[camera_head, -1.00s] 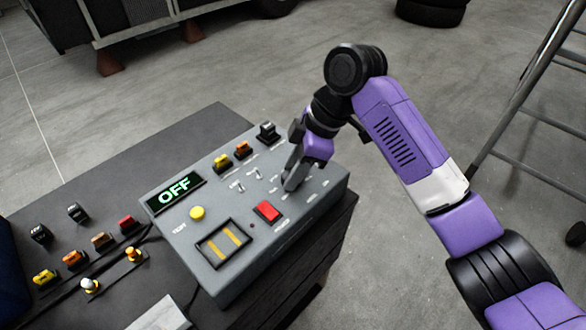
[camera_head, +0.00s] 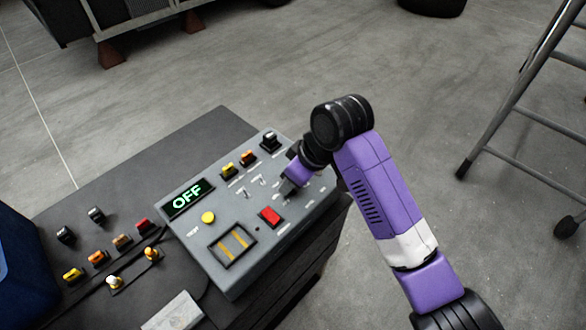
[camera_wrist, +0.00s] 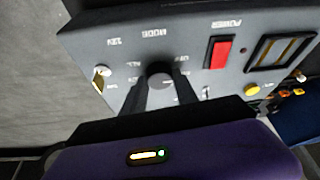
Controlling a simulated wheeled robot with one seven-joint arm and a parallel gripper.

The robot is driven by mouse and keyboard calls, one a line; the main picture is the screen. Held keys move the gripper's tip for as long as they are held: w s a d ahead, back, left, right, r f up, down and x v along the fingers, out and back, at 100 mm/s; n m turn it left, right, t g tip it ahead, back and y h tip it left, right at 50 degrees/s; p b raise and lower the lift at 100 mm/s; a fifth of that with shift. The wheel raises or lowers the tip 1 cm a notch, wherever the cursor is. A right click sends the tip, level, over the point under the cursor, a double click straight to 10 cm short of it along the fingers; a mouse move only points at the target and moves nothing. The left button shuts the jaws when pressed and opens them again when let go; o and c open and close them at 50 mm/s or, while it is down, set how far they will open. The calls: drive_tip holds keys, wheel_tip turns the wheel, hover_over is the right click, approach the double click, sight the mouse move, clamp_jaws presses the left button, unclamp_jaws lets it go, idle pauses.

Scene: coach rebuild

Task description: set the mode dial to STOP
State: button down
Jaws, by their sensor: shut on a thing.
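The mode dial (camera_wrist: 159,73) is a round dark knob on the grey control box, under the upside-down word MODE in the wrist view. My gripper (camera_wrist: 160,84) has one finger on each side of the dial and is shut on it. In the head view my gripper (camera_head: 287,187) is down at the right part of the panel and hides the dial. The marks around the dial are upside down and partly covered, so I cannot tell which one it points to. The box's display (camera_head: 188,198) reads OFF in green.
A red switch (camera_head: 270,216), a yellow button (camera_head: 208,217) and a framed window (camera_head: 233,246) are close by on the box (camera_head: 222,280). Small toggles stand behind my gripper. Several loose switches lie on the dark bench (camera_head: 130,160). A ladder (camera_head: 520,95) stands at the right.

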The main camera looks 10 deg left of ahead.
sight(288, 201)
drive_tip(key=m+h+p, duration=0.1)
drive_tip(key=m+p, duration=0.2)
drive_tip(key=m+t+h+p, duration=0.1)
drive_tip(key=m+p, duration=0.2)
drive_tip(key=shift+s+a+r+t, duration=0.15)
drive_tip(key=shift+s+r+t, duration=0.05)
drive_tip(key=shift+t, duration=0.1)
drive_tip(key=m, duration=0.1)
drive_tip(key=m+h+p, duration=0.1)
drive_tip(key=m, duration=0.1)
drive_tip(key=shift+a+f+m+t, duration=0.1)
drive_tip(key=shift+f+m+t, duration=0.05)
drive_tip(key=shift+m+t, duration=0.15)
drive_tip(key=shift+m+h+p, duration=0.3)
drive_tip(key=shift+m+h, duration=0.2)
drive_tip(key=shift+m, duration=0.7)
drive_tip(key=c, duration=1)
unclamp_jaws()
drive_tip(key=shift+o, duration=0.2)
drive_tip(key=b+v, duration=0.1)
drive_tip(key=v, duration=0.6)
drive_tip(key=shift+r, duration=0.35)
